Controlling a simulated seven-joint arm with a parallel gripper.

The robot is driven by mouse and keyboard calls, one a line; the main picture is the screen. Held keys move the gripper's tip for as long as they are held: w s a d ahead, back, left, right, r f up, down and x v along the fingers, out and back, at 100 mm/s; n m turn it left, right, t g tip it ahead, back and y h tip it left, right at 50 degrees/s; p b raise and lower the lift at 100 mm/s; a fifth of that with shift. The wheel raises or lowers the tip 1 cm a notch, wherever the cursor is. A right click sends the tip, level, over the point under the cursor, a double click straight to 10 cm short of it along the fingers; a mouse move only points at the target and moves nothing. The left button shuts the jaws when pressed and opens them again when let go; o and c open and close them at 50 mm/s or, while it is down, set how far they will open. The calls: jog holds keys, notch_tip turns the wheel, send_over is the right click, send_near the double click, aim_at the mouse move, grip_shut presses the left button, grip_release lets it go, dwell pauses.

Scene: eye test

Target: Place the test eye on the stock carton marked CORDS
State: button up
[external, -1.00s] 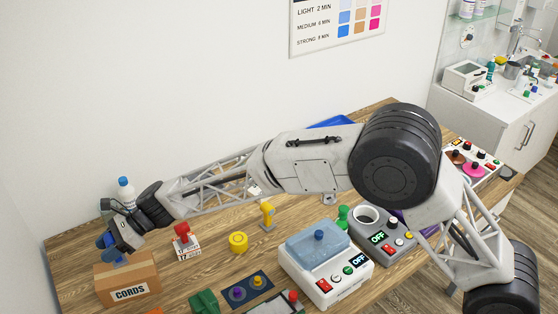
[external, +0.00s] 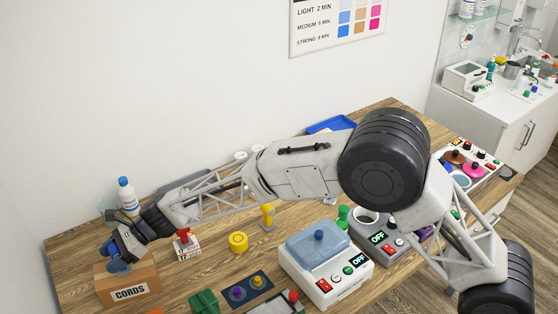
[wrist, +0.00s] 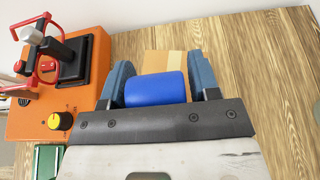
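The brown stock carton marked CORDS (external: 142,291) stands at the left end of the wooden table. Its taped top (wrist: 160,62) shows beyond my fingers in the wrist view. My gripper (external: 116,264) is low over the carton's top. In the wrist view my gripper (wrist: 157,85) has its two blue fingers on either side of a smooth blue cylinder (wrist: 157,89), which I take to be the test eye. The fingers appear to press on its ends. I cannot tell whether the cylinder touches the carton; in the external view my fingers largely hide it.
An orange device (wrist: 40,115) with a yellow-topped knob stands left of the carton in the wrist view. A white bottle with a blue cap (external: 128,197) stands behind my wrist. A red-handled stamp (external: 184,240) and a yellow round tub (external: 238,242) are right of the carton.

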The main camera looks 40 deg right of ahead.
jog(key=shift+o, duration=0.9)
jog(key=shift+r, duration=0.2)
jog(key=v, duration=1.2)
jog(key=shift+d, duration=0.1)
